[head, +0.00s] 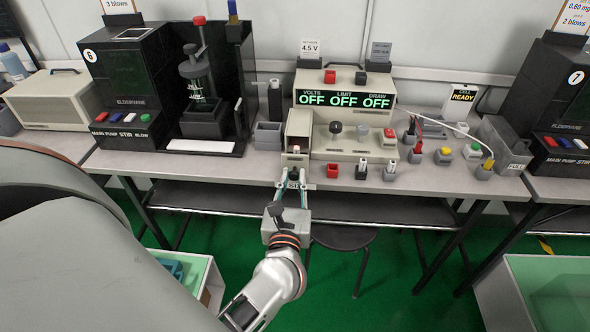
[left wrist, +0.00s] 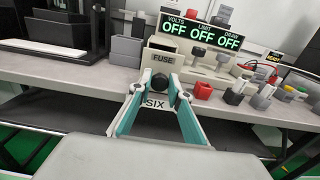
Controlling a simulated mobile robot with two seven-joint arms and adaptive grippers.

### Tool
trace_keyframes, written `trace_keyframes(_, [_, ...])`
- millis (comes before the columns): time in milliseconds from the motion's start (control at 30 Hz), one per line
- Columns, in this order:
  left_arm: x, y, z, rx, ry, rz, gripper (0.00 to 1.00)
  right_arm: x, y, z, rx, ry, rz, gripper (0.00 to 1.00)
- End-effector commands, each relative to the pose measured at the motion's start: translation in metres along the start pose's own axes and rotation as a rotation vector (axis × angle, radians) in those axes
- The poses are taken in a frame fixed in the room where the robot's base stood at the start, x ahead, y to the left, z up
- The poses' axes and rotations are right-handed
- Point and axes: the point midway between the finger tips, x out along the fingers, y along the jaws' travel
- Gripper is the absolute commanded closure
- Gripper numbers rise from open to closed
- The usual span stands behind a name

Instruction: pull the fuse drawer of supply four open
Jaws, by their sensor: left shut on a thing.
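The power supply (head: 344,108) is a cream unit on the bench; its display reads OFF three times, and it also shows in the left wrist view (left wrist: 193,65). Its fuse section (head: 299,122) is at its left end, marked FUSE (left wrist: 163,59) in the left wrist view. A dark round fuse drawer knob (left wrist: 158,81) sits between the fingertips of my left gripper (head: 294,174), which is shut on it. A plate reading SIX (left wrist: 155,103) shows just below the knob; I see no "four". How far out the drawer stands is unclear. My right gripper is out of view.
Red, black and grey jacks (head: 361,170) and cables crowd the bench right of the gripper. A grey bin (head: 268,136) stands left of the fuse section. Dark machines (head: 125,85) flank the supply. A stool (head: 343,236) is below the bench.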

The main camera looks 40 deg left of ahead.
Motion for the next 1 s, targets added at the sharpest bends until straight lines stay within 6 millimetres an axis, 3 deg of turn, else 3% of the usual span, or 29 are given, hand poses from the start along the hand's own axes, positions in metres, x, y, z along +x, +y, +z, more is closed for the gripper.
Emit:
trace_keyframes(233, [0.000,0.000,0.000,-0.001,0.000,0.001,1.00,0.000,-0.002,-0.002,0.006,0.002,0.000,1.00])
trace_keyframes(267, [0.000,0.000,0.000,-0.001,0.000,0.001,0.79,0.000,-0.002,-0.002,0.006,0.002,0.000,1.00])
trace_keyframes(300, [0.000,0.000,0.000,-0.001,0.000,0.000,0.69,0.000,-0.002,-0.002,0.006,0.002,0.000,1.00])
trace_keyframes(333, [0.000,0.000,0.000,-0.001,0.000,0.000,0.65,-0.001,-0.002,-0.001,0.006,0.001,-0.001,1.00])
trace_keyframes(733, [-0.005,0.000,-0.001,0.000,0.001,0.000,0.65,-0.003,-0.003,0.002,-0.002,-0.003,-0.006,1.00])
trace_keyframes(1000, [-0.045,0.000,-0.001,0.001,0.003,-0.002,0.65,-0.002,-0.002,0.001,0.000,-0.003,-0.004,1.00])
